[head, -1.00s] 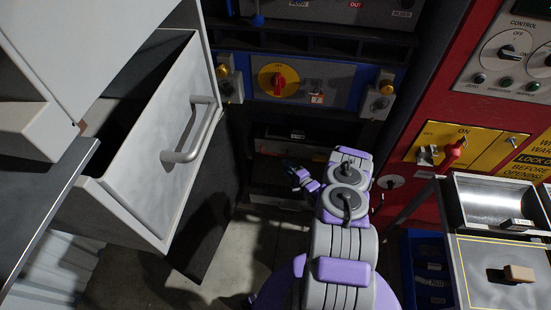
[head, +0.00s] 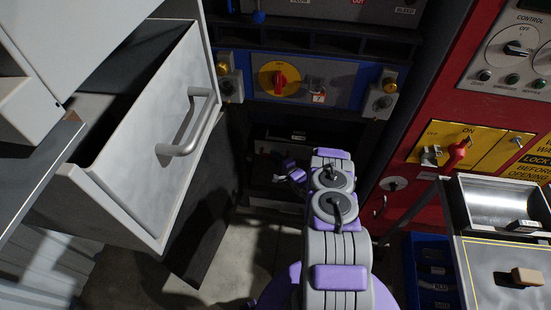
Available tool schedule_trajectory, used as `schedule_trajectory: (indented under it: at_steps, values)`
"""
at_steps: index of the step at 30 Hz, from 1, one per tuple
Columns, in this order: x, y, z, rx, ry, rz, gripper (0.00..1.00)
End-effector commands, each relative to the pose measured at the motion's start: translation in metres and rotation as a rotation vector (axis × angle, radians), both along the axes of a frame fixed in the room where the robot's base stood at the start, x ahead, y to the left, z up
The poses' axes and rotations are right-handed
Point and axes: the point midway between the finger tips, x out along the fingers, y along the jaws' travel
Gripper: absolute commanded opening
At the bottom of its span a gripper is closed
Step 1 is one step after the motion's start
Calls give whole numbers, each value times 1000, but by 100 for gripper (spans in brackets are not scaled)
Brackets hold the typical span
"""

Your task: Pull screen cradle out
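No part in view is plainly marked as the screen cradle. A dark recess (head: 270,125) lies under the blue-edged panel, with small pale labels inside; its contents are too dark to make out. My gripper (head: 289,173), small and purple-grey, is at the front of this recess, pointing left. Its fingers are too small and dark to tell open from shut, and I see nothing clearly held. A grey drawer-like bin (head: 155,130) with a bar handle (head: 190,125) stands pulled out at the left, apart from my gripper.
A blue-edged panel with a red knob (head: 281,80) is above the recess. A red cabinet (head: 440,110) with switches stands at the right. A tray (head: 500,205) and a blue bin (head: 430,270) are at the lower right. Bare floor (head: 240,265) shows left of my arm.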

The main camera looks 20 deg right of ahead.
Motion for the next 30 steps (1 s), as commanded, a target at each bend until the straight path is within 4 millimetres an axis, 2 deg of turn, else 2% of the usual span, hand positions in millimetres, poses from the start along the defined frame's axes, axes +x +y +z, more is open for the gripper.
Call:
schedule_trajectory:
  at_steps: [2,10,25,30]
  values:
    - [0,0,0,0,0,0,26]
    - [0,0,-1,0,2,0,0]
    - [-2,1,-2,2,5,0,0]
    - [-9,16,-2,4,9,1,0]
